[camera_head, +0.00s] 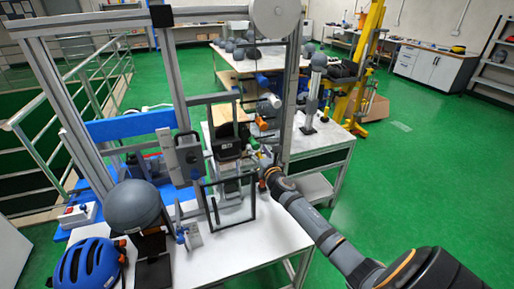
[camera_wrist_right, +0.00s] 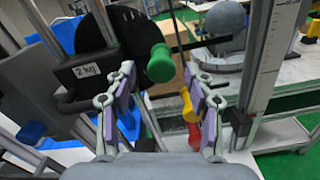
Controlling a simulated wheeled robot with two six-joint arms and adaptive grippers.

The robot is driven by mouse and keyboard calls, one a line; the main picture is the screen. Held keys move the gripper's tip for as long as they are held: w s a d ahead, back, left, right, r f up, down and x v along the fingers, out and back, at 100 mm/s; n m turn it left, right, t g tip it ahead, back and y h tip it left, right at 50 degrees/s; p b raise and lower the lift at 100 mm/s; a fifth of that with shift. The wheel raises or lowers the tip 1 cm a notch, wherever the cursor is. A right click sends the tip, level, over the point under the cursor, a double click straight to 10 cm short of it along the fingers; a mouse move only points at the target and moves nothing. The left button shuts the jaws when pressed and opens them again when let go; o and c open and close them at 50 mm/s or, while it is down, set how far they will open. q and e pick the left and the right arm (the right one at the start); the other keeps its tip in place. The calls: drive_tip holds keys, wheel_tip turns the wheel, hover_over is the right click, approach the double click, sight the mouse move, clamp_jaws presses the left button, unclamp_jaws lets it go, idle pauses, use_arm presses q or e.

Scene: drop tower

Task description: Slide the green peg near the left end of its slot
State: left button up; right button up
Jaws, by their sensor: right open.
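The green peg (camera_wrist_right: 160,64) has a rounded knob and shows in the right wrist view, between and just beyond the two fingertips. My right gripper (camera_wrist_right: 160,76) is open, with a purple-padded finger on either side of the knob and gaps showing beside it. In the head view the peg (camera_head: 254,143) is a small green spot at the tower, right by my right gripper (camera_head: 263,156). I cannot tell whether a finger touches it. The slot and its left end cannot be made out. My left gripper is not in view.
A black weight marked 2 kg (camera_wrist_right: 88,72) hangs just left of the peg. Yellow (camera_wrist_right: 187,104) and red (camera_wrist_right: 194,136) knobs sit low near the right finger. A grey upright with a scale (camera_wrist_right: 272,60) stands at right. A blue helmet (camera_head: 90,265) lies at the table's left.

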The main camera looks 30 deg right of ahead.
drive_tip(key=shift+w+d+f, duration=0.2)
drive_tip(key=shift+w+d, duration=0.1)
drive_tip(key=shift+w, duration=0.35)
drive_tip(key=shift+a+r, duration=0.1)
drive_tip(key=shift+c, duration=0.3)
clamp_jaws()
